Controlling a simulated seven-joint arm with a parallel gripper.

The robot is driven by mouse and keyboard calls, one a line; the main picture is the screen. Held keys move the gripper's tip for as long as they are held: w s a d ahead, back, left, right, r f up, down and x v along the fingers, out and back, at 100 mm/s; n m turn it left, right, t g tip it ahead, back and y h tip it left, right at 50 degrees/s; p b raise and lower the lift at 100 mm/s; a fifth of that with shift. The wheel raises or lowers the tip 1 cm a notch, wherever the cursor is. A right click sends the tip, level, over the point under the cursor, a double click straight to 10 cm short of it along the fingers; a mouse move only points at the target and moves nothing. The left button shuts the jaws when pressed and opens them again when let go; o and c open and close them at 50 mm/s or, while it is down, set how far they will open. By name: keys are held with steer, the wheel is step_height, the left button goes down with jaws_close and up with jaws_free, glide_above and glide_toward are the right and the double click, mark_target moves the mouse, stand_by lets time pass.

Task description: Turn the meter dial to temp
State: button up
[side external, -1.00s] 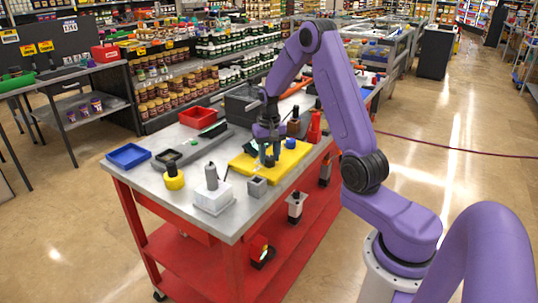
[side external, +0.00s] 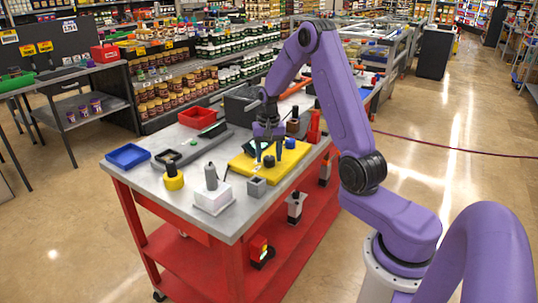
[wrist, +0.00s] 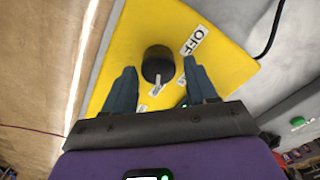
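The meter is a flat yellow panel (side external: 246,166) on the grey cart top, and it fills much of the wrist view (wrist: 215,75). Its round black dial (wrist: 158,62) stands up from the panel. The dial also shows in the side view (side external: 269,161). A white OFF label (wrist: 194,40) lies right of the dial, and another small white label (wrist: 155,89) lies just below it. A further label is partly hidden by the right finger. My gripper (side external: 268,152) is open above the panel; the wrist view shows its fingers (wrist: 160,72) apart, one on each side of the dial. Contact cannot be told.
A blue knob (side external: 290,143) and a brown bottle (side external: 292,127) stand right of my gripper. A small grey block (side external: 257,187), a white box (side external: 213,200) and a yellow-black part (side external: 173,178) stand nearer the front. Blue (side external: 128,156) and red (side external: 197,117) trays lie left.

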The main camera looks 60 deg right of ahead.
mark_target(269, 157)
stand_by(0.3)
step_height(269, 157, up, 17)
steer(key=shift+r, duration=0.2)
stand_by(0.4)
steer(key=s+a+f+n, duration=0.1)
steer(key=s+a+n, duration=0.35)
steer(key=a, duration=0.55)
steer(key=s+a+f+n, duration=0.1)
steer(key=s+a+n, duration=0.2)
steer(key=a+n, duration=0.5)
steer(key=s+a+f+n, duration=0.2)
steer(key=s+n, duration=0.3)
steer(key=s, duration=0.6)
steer(key=s+a+f+n, duration=0.3)
steer(key=s+a+n, duration=0.1)
steer(key=s, duration=0.7)
steer(key=shift+a+n, duration=0.35)
steer(key=shift+a, duration=0.2)
